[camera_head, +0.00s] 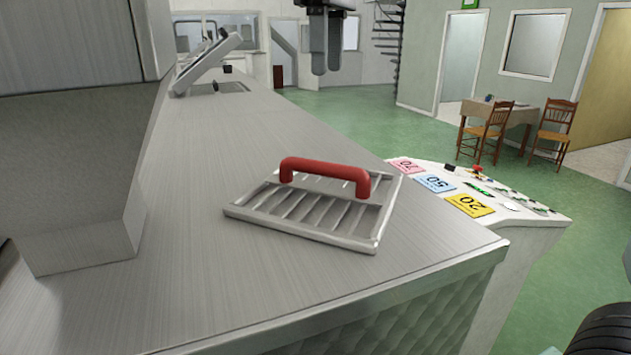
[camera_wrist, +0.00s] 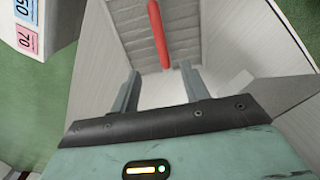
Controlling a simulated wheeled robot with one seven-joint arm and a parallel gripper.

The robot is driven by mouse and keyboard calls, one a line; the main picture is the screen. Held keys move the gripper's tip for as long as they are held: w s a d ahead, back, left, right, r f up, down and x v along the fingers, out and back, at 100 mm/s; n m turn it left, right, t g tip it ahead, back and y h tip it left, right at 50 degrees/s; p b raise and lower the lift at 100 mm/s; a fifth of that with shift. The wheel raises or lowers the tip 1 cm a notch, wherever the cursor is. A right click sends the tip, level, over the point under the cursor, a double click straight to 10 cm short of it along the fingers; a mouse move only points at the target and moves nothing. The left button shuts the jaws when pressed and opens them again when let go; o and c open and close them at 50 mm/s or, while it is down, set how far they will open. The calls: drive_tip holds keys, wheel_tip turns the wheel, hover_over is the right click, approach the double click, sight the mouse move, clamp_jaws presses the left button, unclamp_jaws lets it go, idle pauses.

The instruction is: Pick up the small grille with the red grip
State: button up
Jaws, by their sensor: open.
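The small grille (camera_head: 370,222) is a pale metal frame with slanted slats, lying flat on the steel worktop near its right edge. Its red grip (camera_head: 325,172) arches over the middle. My gripper (camera_head: 327,68) shows at the top of the head view, pointing down, apart from the grille and above it. In the wrist view my gripper (camera_wrist: 160,82) is open and empty. The red grip (camera_wrist: 159,35) lies ahead of the gap between the fingers, running roughly lengthwise, with the grille (camera_wrist: 127,28) around it. The grille's far end is cut off there.
The steel worktop (camera_head: 185,215) is clear around the grille. A large grey housing (camera_head: 75,180) stands on its left side. A table (camera_head: 500,112) and chairs stand farther off on the green floor.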

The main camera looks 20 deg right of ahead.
drive_tip(key=p, duration=0.2)
hover_over(326, 163)
wheel_tip(326, 163, down, 11)
drive_tip(key=shift+f, duration=0.15)
drive_tip(key=shift+w+a+f+p, duration=0.15)
drive_tip(key=shift+f+p, duration=0.65)
drive_tip(key=shift+f, duration=0.6)
drive_tip(key=shift+w+d+f+p, duration=0.15)
drive_tip(key=shift+f+p, duration=0.6)
drive_tip(key=shift+f, duration=0.65)
drive_tip(key=shift+a, duration=0.15)
clamp_jaws()
